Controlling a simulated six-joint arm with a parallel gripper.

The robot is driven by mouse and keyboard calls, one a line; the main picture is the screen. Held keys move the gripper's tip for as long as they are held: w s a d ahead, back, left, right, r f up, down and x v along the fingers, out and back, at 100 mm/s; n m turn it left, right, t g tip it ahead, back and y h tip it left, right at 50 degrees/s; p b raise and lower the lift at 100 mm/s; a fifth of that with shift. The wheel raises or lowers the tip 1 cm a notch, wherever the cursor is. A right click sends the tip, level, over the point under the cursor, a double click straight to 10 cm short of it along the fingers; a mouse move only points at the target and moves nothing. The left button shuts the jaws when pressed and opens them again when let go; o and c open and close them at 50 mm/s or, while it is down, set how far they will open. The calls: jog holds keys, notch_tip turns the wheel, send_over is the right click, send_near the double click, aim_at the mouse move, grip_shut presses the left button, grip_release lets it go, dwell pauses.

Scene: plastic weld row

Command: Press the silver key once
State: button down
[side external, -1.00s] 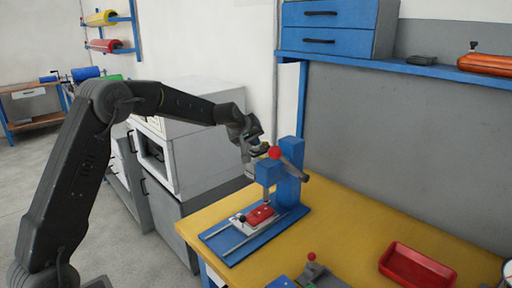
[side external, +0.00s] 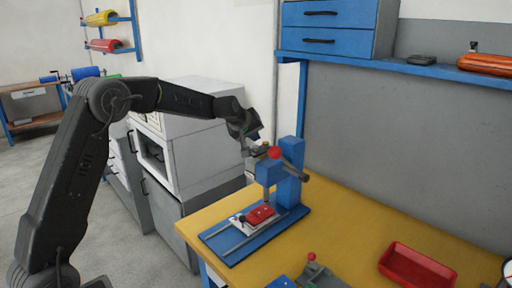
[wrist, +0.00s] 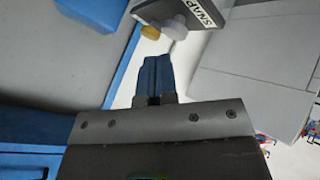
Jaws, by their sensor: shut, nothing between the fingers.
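In the wrist view a grey box labelled SNAP hangs at the top, with a pale silver-grey round key (wrist: 174,27) and a yellow key (wrist: 149,32) beside it. My gripper (wrist: 153,64) is shut and empty, its blue-tipped fingers pointing up the picture toward the keys. A visible gap separates the fingertips from the keys in that picture. In the side external view my gripper (side external: 251,142) is close to the head of a blue press (side external: 290,180). The silver key is too small to make out there.
The blue press stands on a yellow bench (side external: 345,225), with a red ball-ended lever (side external: 275,153) close to my gripper. A red part (side external: 260,215) lies on its base. A red tray (side external: 418,267) sits at the right. A grey-white cabinet (side external: 205,145) stands behind my arm.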

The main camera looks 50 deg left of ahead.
aim_at(254, 146)
jog(key=shift+r, duration=2.5)
